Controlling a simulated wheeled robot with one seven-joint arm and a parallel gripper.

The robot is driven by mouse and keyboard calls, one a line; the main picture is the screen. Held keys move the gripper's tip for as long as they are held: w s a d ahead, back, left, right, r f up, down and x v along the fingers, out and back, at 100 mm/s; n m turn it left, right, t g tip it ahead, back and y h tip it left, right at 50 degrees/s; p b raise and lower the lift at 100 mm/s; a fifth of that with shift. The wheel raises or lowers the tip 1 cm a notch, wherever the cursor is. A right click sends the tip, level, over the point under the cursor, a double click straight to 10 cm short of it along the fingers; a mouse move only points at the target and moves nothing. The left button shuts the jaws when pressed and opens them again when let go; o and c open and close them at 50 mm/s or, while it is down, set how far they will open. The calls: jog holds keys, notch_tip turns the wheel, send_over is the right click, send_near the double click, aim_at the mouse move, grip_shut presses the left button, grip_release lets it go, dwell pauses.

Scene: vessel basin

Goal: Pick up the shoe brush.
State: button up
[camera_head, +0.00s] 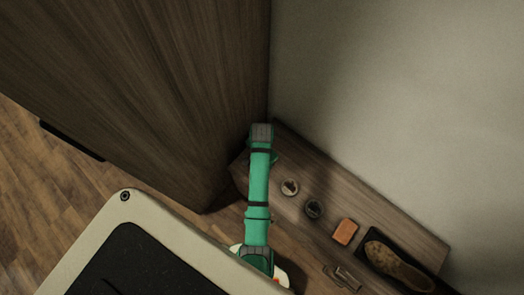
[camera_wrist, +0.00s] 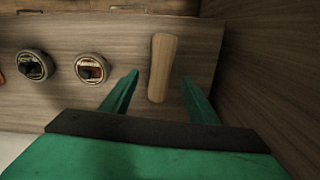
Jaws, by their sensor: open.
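The shoe brush (camera_wrist: 162,68) shows in the wrist view as a long, narrow, pale wooden piece lying on the wooden bench (camera_wrist: 210,55). My gripper (camera_wrist: 160,78) is open, with one green finger to the left of the brush and one to the right. The fingers appear apart from it; their height above the bench is hard to tell. In the head view my green arm reaches over the bench's far end, and the brush is hidden there.
Two round tins (camera_head: 289,187) (camera_head: 312,209), an orange block (camera_head: 346,231) and a shoe in a dark tray (camera_head: 372,263) stand along the bench. A tall wooden cabinet (camera_head: 150,80) rises close beside my arm. A pale wall (camera_head: 410,100) backs the bench.

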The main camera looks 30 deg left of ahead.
jog(key=shift+w+f, duration=0.2)
jog(key=shift+f, duration=3.45)
jog(key=c, duration=1.2)
